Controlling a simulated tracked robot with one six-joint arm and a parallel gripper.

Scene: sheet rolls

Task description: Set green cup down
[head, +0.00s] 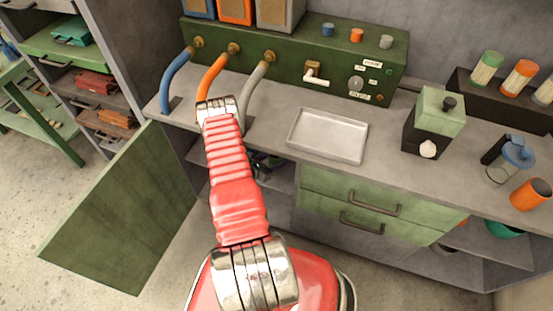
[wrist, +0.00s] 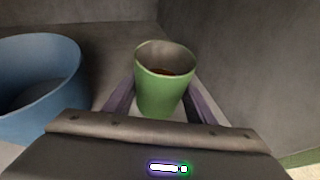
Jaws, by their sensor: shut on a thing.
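In the wrist view a green cup (wrist: 160,92) stands upright between the two fingers of my gripper (wrist: 160,105). My gripper is shut on the cup, with a dark finger on each side of it. The cup's open top faces up, and something reddish-brown shows inside. The cup's base is hidden behind the gripper body, so I cannot tell whether it touches a surface.
In the wrist view a large blue container (wrist: 40,85) is close on the left, and a grey wall (wrist: 240,60) rises on the right. In the head view a metal tray (head: 328,135) lies on the counter (head: 385,152). A green cabinet door (head: 122,212) hangs open at left.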

